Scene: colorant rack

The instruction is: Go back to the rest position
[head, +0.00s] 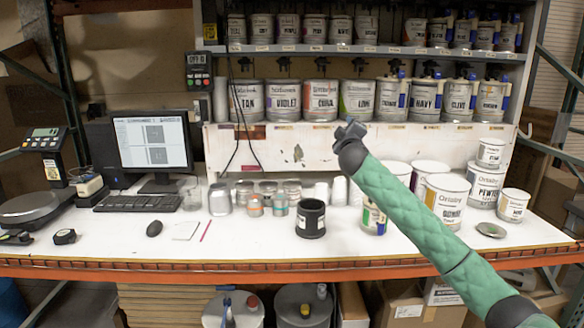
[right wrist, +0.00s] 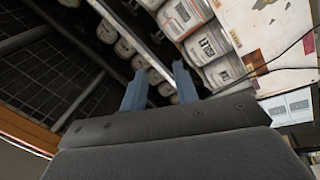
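My right arm, in a green sleeve, comes in from the lower right of the head view. Its gripper (head: 350,130) is raised in front of the white panel below the shelf with colorant cans, above the table. In the right wrist view the two blue-grey fingers of the right gripper (right wrist: 160,80) stand apart with nothing between them. Shelf cans (right wrist: 208,42) show beyond the fingertips, apart from them. My left gripper is not in view.
The white table (head: 250,245) holds a dark can (head: 311,219), several small jars, a monitor (head: 153,142), a keyboard (head: 150,203), a scale (head: 30,208) and paint cans (head: 447,199) at right. Shelf cans (head: 321,100) line the back. The table's front middle is mostly clear.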

